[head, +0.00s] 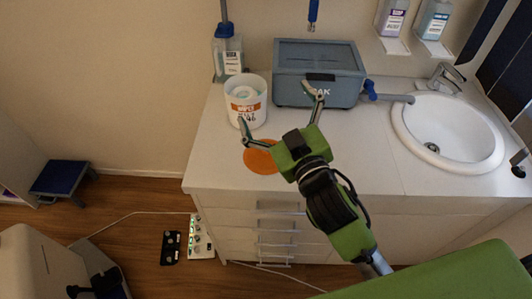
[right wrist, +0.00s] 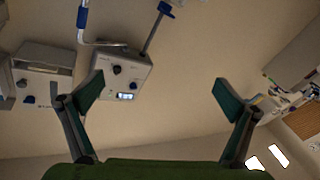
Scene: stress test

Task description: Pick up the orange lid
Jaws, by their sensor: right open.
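The orange lid (head: 260,157) is a flat round disc lying on the white counter, in front of a white tub (head: 247,103) with an orange label. My green right gripper (head: 279,108) is open and empty, its two fingers spread wide. In the head view it reaches over the counter; its left finger and its body cover parts of the lid's edge. Its height above the counter is hard to tell. The right wrist view shows the open fingers (right wrist: 162,95) with nothing between them, and the lid is not in that view. My left gripper is not in view.
A grey-blue box (head: 320,72) stands behind the gripper, beside the tub. A bottle (head: 228,55) stands at the counter's back left. A sink (head: 447,136) with a tap lies right. The counter between lid and sink is mostly clear. The right wrist view shows a white device (right wrist: 120,72).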

